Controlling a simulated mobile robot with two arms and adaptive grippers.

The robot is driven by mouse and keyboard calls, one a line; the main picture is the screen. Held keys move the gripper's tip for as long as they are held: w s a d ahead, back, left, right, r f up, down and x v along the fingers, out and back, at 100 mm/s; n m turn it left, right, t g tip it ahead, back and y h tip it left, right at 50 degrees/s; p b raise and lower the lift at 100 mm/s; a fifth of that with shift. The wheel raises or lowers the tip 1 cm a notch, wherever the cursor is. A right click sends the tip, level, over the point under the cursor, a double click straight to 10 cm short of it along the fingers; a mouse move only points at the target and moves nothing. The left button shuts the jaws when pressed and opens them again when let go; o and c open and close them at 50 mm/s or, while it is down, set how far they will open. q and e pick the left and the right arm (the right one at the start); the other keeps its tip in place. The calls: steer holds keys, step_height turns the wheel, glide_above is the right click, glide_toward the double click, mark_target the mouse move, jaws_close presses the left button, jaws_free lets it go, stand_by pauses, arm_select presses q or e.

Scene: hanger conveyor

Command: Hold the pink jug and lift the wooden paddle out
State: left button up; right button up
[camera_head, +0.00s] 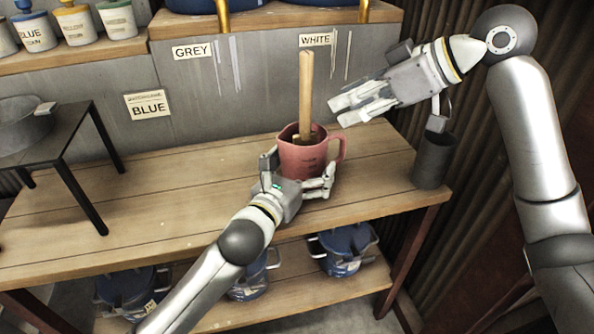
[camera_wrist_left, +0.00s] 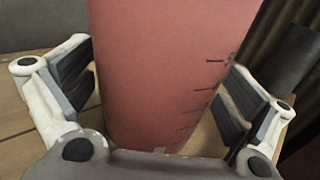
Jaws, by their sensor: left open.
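The pink jug (camera_head: 310,160) stands on the wooden bench, its handle to the right. The wooden paddle (camera_head: 306,95) stands nearly upright in it, its lower end hidden inside. My left gripper (camera_head: 297,174) is at the jug's near side, with one finger on each side of it. In the left wrist view the jug (camera_wrist_left: 165,75) fills the space between the open fingers, with a gap visible at the right finger. My right gripper (camera_head: 338,110) is open and empty to the right of the paddle, above the jug's handle, not touching either.
A dark cylindrical container (camera_head: 433,160) stands on the bench at the right. A black metal stand (camera_head: 60,140) with a grey pan is at the left. Blue pots (camera_head: 342,250) sit on the lower shelf.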

arm_select(q)
steer(key=shift+w, duration=0.1)
steer(key=c, duration=1.2)
steer(key=shift+c, duration=0.2)
